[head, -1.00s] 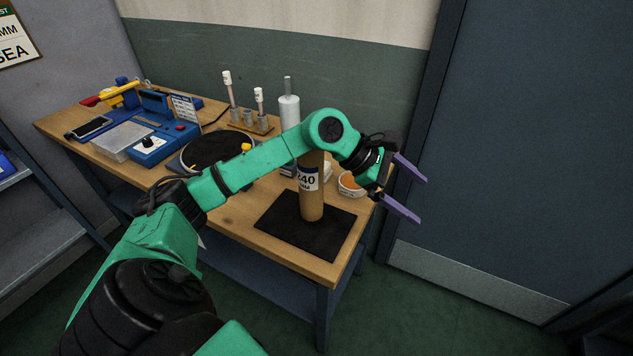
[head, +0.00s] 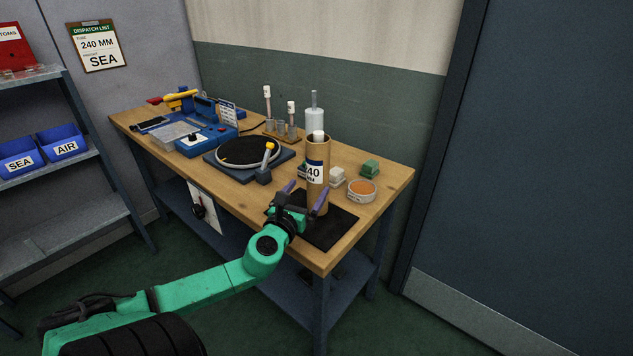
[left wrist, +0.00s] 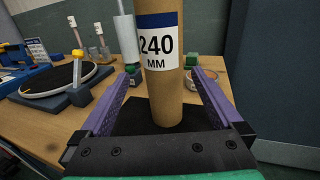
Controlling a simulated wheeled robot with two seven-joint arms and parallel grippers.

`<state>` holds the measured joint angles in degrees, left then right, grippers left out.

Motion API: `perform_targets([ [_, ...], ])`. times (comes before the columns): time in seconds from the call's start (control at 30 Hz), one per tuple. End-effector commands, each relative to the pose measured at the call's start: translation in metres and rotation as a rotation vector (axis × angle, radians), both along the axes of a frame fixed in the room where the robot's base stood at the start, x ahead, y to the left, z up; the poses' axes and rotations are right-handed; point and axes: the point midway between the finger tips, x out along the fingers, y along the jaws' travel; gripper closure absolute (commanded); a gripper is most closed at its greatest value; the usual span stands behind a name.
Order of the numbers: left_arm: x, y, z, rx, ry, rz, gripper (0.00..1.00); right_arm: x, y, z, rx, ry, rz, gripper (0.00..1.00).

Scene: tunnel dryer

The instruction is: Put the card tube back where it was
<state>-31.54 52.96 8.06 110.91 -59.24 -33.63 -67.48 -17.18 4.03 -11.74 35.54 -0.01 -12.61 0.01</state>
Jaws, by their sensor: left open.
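The card tube (head: 317,187) is brown with a blue band and a white "240 MM" label. It stands upright on the black mat (head: 328,232) at the front right of the bench. My left gripper (head: 304,197) is open, with its purple fingers pointing at the tube from the front. In the left wrist view the tube (left wrist: 163,95) stands between the lines of the two fingers (left wrist: 157,108), with gaps on both sides. I cannot tell how far the fingertips reach alongside it. My right gripper is not in view.
A turntable (head: 231,165) lies left of the tube. A round orange-topped tin (head: 362,190), white blocks (head: 337,178) and a green block (head: 371,167) stand to its right. Shelving with blue SEA (head: 20,160) and AIR (head: 66,147) bins is at far left.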

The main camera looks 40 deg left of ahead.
Motion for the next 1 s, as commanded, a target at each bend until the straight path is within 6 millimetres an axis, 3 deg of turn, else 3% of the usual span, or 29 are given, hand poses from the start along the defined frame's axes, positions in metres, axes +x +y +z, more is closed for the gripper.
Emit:
perform_targets([
  [0.5,0.064,0.023,0.003,-0.001,-0.003,0.001,0.0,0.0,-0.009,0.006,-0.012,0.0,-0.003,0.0],
  [0.8,0.072,0.024,0.001,-0.001,0.002,-0.002,0.0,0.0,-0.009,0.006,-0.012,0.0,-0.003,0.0],
  [0.87,0.071,0.024,0.001,-0.001,0.002,-0.002,0.19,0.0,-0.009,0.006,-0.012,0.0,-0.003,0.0],
  [1.0,0.071,0.024,0.001,0.0,0.001,-0.002,0.73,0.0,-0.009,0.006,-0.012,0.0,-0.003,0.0],
])
